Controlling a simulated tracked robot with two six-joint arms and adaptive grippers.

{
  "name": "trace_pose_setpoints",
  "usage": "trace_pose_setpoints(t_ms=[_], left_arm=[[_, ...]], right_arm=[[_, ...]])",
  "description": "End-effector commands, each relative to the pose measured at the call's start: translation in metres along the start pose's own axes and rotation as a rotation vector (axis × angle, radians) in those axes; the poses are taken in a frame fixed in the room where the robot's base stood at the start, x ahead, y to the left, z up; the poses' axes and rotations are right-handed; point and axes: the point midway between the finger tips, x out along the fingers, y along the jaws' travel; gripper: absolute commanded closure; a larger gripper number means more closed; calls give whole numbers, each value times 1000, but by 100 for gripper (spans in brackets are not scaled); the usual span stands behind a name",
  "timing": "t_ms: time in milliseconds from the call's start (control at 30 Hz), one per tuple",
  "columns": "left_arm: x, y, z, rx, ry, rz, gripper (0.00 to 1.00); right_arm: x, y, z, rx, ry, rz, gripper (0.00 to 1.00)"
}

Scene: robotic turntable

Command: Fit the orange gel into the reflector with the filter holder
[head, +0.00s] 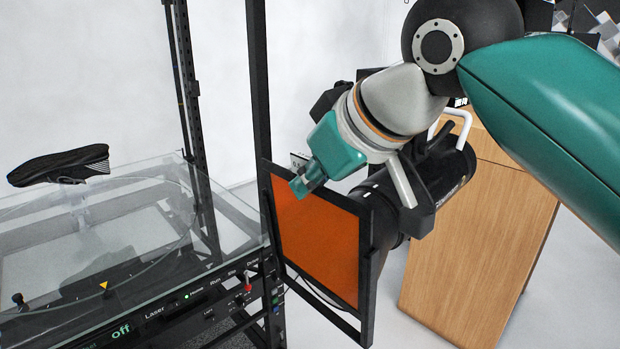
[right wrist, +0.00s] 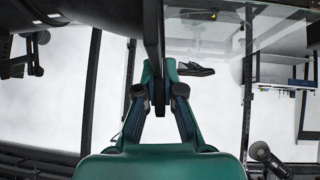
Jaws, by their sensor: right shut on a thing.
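The orange gel (head: 315,240) is a flat orange sheet in a thin dark frame, upright and slightly turned, in the middle of the head view. My right gripper (head: 309,180) is shut on the top edge of its frame. In the right wrist view my fingertips (right wrist: 158,95) close on a thin dark edge. The reflector (head: 466,165) is a black lamp behind the gel, partly hidden by my right arm. A black filter holder (head: 334,314) shows below and around the gel at the lamp's front. I cannot tell how deep the gel sits in it. My left gripper is not in view.
A glass-topped turntable (head: 130,215) with a dark shoe (head: 60,165) on it stands at the left. A black upright post (head: 258,80) rises close to the gel's left side. A wooden cabinet (head: 480,230) stands behind the lamp at the right.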

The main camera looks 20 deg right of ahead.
Motion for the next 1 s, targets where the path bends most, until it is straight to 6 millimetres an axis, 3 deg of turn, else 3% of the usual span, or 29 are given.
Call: trace_pose_setpoints(t_ms=[1000], left_arm=[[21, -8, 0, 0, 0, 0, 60]], right_arm=[[19, 0, 19, 0, 1, 0, 100]])
